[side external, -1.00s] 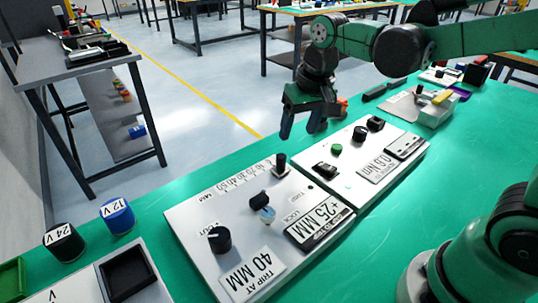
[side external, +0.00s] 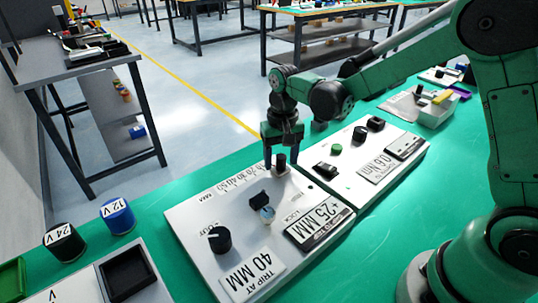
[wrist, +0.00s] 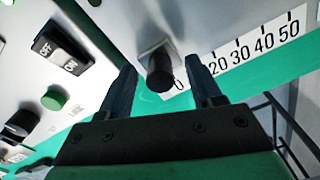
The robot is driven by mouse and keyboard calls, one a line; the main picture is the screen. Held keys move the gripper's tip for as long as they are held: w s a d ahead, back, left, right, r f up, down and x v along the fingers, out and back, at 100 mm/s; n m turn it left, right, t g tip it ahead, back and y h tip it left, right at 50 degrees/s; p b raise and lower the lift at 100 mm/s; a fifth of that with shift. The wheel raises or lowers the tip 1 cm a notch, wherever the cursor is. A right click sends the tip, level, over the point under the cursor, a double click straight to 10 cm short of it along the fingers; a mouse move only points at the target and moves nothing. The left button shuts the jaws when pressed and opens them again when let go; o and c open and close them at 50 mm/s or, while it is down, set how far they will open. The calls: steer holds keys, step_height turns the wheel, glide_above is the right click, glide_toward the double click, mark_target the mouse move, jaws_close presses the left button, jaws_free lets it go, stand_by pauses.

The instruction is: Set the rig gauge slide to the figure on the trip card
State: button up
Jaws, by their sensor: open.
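The gauge slide's black knob (side external: 281,161) stands upright on a small grey carriage at the far edge of the white rig panel. In the wrist view the knob (wrist: 160,75) is by the 0 end of the scale strip (wrist: 262,42); the 10 mark is hidden by a finger. The trip card (side external: 252,274) reads "TRIP AT 40 MM". My gripper (side external: 281,148) is over the knob, pointing down. In the wrist view my gripper (wrist: 160,66) is open, one finger on each side of the knob, with visible gaps.
A plate reading "+25 MM" (side external: 318,222), a black lock knob (side external: 260,199) and a black pointer dial (side external: 220,239) are on the same panel. A second panel with a rocker switch (wrist: 61,48) and a green button (wrist: 54,97) adjoins it. Green bench lies beyond the scale.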

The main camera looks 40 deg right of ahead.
jaws_close()
stand_by(1.4)
